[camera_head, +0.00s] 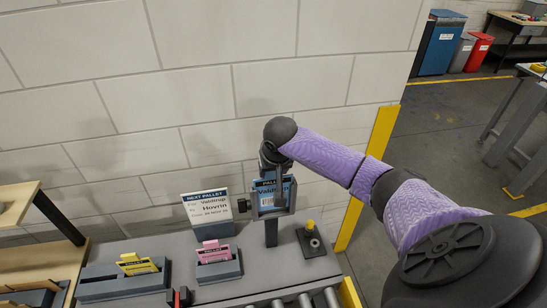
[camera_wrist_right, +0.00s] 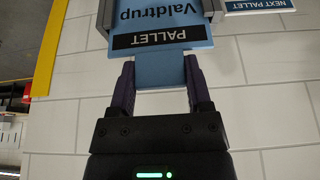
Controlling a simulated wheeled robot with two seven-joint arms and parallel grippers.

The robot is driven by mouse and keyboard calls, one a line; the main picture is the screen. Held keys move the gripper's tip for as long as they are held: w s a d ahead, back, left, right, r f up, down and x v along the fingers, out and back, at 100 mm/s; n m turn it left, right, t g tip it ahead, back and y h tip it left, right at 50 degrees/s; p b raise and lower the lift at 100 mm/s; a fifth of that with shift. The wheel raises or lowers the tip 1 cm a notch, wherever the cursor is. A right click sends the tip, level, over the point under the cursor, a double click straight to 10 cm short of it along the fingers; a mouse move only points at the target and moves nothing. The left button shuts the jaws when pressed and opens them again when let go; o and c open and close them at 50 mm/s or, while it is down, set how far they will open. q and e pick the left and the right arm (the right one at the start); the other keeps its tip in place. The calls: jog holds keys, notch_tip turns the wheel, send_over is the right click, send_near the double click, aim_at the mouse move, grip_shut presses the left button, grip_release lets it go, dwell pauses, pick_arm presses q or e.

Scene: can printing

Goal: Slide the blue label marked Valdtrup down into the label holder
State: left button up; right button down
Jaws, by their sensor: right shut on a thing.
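The blue Valdtrup label (camera_head: 266,192) is upright at the grey label holder (camera_head: 271,231), which stands on a post on the bench by the wall. My right gripper (camera_head: 273,173) reaches down from above and is shut on the label's top edge. In the right wrist view the blue label (camera_wrist_right: 165,58) appears upside down, with its top strip between the fingertips of my right gripper (camera_wrist_right: 160,82). The holder's grey side rails (camera_wrist_right: 103,14) flank the label's lower part, which seems to be partly inside. How deep it sits is hidden. My left gripper is not in view.
A yellow label (camera_head: 137,264) and a pink label (camera_head: 213,252) stand in grey trays. A yellow-topped button box (camera_head: 311,236) sits to the right. Rollers (camera_head: 304,300) lie in front.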

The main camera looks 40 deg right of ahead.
jog(key=shift+f+b, duration=0.3)
jog(key=shift+f, duration=0.6)
grip_release()
jog(key=v, duration=1)
jog(key=shift+s, duration=0.1)
